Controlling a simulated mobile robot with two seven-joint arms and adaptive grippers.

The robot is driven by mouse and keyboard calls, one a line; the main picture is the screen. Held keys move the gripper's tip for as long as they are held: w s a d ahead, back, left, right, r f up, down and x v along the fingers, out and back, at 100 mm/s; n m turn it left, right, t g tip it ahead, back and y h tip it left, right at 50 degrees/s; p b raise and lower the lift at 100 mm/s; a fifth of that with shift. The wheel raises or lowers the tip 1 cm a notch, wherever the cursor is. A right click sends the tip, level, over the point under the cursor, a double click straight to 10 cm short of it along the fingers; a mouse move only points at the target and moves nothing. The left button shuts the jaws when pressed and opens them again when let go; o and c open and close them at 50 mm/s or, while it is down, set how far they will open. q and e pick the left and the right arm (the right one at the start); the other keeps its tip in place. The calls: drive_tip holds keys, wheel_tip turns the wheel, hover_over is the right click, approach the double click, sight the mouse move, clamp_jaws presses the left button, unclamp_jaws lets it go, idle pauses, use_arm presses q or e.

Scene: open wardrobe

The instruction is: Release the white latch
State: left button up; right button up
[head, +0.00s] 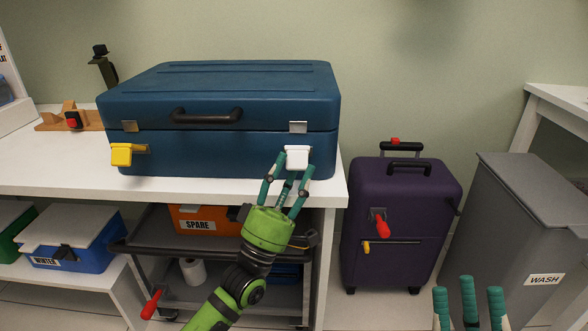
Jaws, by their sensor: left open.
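A blue suitcase (225,92) lies closed on the white counter. The white latch (297,155) is at the right of its front face, below a metal plate (298,127). My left gripper (293,166) is open, its fingers pointing up at the white latch. One finger is at the latch's left edge and another at its lower right. I cannot tell whether they touch it. My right gripper (468,290) shows at the bottom right edge with its green fingers apart and empty, away from the suitcase.
A yellow latch (124,154) is on the suitcase's left front, and a black handle (207,117) between the latches. A purple suitcase (400,210) stands right of the counter (215,188), next to a grey bin (515,225). A grey cart (225,292) is below.

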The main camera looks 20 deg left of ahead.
use_arm(q)
drive_tip(key=v, duration=1.1)
drive_tip(key=shift+s, duration=0.15)
